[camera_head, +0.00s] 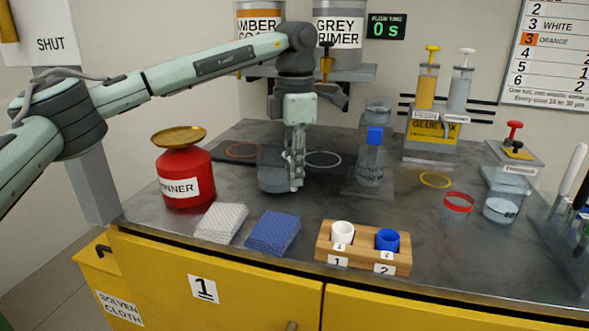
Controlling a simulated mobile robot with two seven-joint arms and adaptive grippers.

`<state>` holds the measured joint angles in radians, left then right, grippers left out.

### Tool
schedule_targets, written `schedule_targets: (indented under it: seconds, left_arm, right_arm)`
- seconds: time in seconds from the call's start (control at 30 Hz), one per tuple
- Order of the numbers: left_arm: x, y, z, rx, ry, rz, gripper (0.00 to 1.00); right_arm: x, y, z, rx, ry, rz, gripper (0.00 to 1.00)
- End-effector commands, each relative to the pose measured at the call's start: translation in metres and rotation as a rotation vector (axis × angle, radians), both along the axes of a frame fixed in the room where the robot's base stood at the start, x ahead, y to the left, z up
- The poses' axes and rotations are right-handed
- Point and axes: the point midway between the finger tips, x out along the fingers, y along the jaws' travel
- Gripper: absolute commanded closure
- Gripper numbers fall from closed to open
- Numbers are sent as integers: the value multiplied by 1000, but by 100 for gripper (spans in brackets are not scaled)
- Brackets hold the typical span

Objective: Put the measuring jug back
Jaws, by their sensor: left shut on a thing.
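My left gripper (281,184) points down low over the bench, at the dark mat's front edge. A short clear vessel (502,209) marked 60 stands at the right. My right gripper is not in view.
A red thinner can (184,178) stands left. White (220,222) and blue (273,231) cloth stacks and a wooden cup rack (362,258) line the front. A yellow ring (435,180) and a red ring (458,202) lie right. Glue syringes (437,126) stand behind.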

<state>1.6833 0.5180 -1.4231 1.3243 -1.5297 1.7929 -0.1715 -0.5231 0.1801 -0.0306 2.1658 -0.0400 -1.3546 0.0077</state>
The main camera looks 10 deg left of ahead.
Motion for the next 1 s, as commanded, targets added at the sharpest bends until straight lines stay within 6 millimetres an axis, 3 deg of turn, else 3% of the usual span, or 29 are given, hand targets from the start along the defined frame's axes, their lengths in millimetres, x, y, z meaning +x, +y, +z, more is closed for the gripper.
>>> schedule_targets:
  seconds: [0.37,0.4,0.53,0.83,1.0]
  left_arm:
    - [0,0,-5,-1,-3,0,100]
    - [0,0,-4,-1,-2,1,84]
    - [0,0,-4,-1,-2,1,68]
    - [0,0,-2,-1,-2,1,68]
    - [0,0,15,-1,-3,1,68]
  right_arm:
    - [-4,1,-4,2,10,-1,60]
    - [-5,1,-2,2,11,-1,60]
    - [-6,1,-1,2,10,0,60]
    - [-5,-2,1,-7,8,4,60]
    - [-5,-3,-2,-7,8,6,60]
